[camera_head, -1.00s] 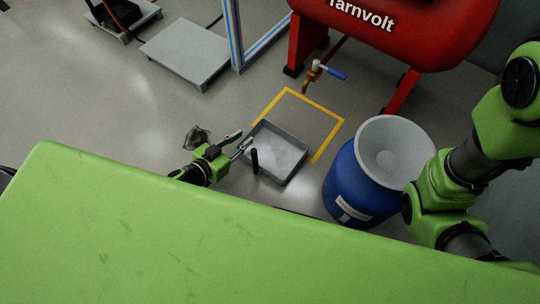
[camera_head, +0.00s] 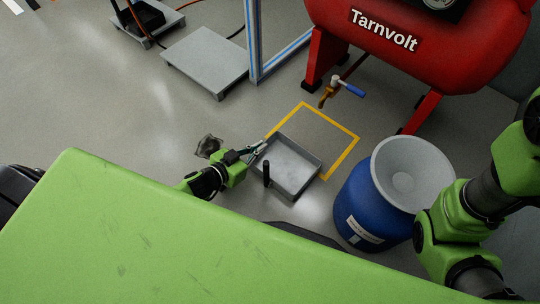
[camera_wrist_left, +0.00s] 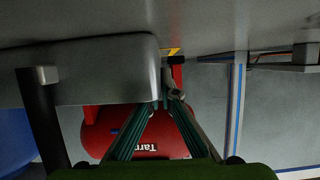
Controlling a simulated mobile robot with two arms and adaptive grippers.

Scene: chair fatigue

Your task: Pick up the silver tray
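The silver tray (camera_head: 296,185) is a shallow grey tray on the floor, partly over the yellow marked square. A black upright handle or post (camera_head: 266,175) stands at its near left side; it also shows in the left wrist view (camera_wrist_left: 42,120). My left gripper (camera_head: 262,148) is at the tray's upper-left wall. In the left wrist view my fingers (camera_wrist_left: 170,93) converge beside the tray's corner, tips close together. The tray wall (camera_wrist_left: 100,70) fills the left there. Whether the fingers have the rim between them cannot be told. My right gripper is out of view.
A blue barrel (camera_head: 362,205) with a grey funnel top stands right of the tray. A red tank marked Tarnvolt (camera_head: 420,45) stands behind, with a brass tap (camera_head: 330,92). A grey platform (camera_head: 207,60) is at the back left. A dark object (camera_head: 209,146) lies near my left wrist.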

